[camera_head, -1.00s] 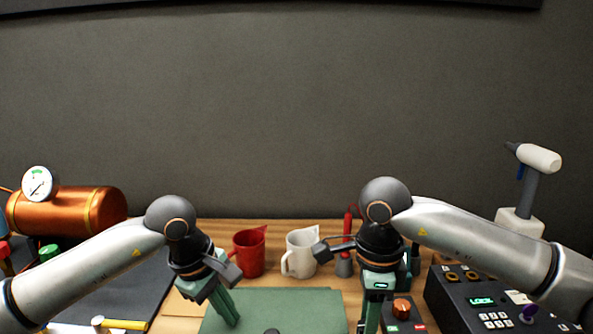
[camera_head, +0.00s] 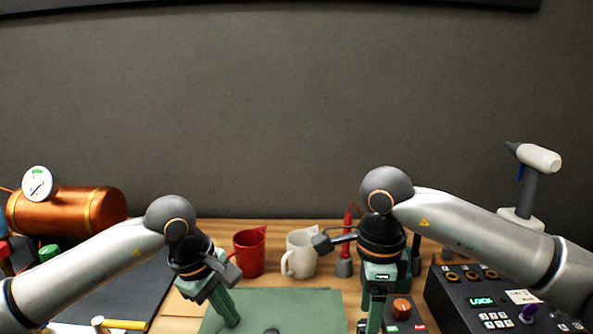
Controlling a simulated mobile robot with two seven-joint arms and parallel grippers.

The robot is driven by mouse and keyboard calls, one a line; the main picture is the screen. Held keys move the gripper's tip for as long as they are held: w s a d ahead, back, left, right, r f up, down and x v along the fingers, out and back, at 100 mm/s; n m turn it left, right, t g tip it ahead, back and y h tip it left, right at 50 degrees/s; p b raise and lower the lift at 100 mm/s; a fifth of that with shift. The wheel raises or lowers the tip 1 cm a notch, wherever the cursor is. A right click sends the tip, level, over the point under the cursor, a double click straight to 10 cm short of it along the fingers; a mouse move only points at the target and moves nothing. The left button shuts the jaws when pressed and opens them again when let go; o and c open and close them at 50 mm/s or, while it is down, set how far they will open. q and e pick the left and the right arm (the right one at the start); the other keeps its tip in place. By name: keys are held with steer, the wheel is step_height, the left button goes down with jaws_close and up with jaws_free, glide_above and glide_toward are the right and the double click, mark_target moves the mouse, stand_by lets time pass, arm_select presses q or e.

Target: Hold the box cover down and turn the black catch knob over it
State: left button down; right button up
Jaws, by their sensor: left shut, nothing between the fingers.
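A flat green panel (camera_head: 285,305), seemingly the box cover, lies at the bottom centre of the head view, cut off by the frame's lower edge. A small part of a dark round knob (camera_head: 271,331) shows at that edge. My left gripper (camera_head: 232,321) is shut and empty, pointing down with its green fingertips at the panel's left part; whether they touch it I cannot tell. My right gripper (camera_head: 374,326) points down just right of the panel. Its fingertips are cut off at the bottom, so its opening does not show.
A red mug (camera_head: 249,254) and a white mug (camera_head: 300,256) stand behind the panel. A small box with an orange knob (camera_head: 402,308) and a black control panel (camera_head: 480,301) are at right. A copper tank (camera_head: 70,211) stands at left beside a dark mat (camera_head: 115,285).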

steer(key=shift+r, duration=0.9)
steer(key=shift+n, duration=0.6)
steer(key=shift+r, duration=0.1)
arm_select(q)
step_height(320, 180, up, 7)
arm_select(e)
step_height(320, 180, up, 7)
